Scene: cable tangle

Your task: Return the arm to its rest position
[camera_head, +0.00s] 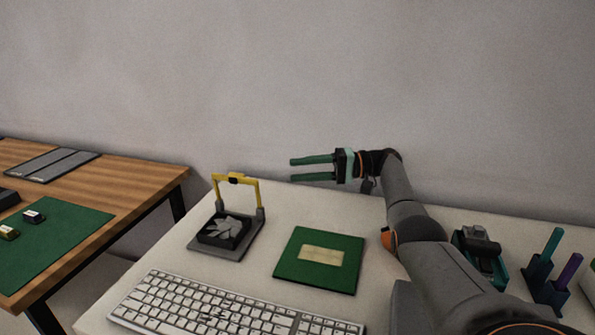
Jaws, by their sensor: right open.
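My right arm comes in from the lower right and reaches over the white table. My right gripper (312,168) is at its end, above the table's back part, in front of the wall. Its two green fingers point left and stand apart, with nothing between them. The left gripper does not show.
Below the gripper are a fan in a stand with a yellow frame (237,179) and a green board (292,272). A keyboard (205,308) lies at the front. A holder with pens (543,285) stands right. A wooden table (150,176) with a green mat (75,235) is left.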

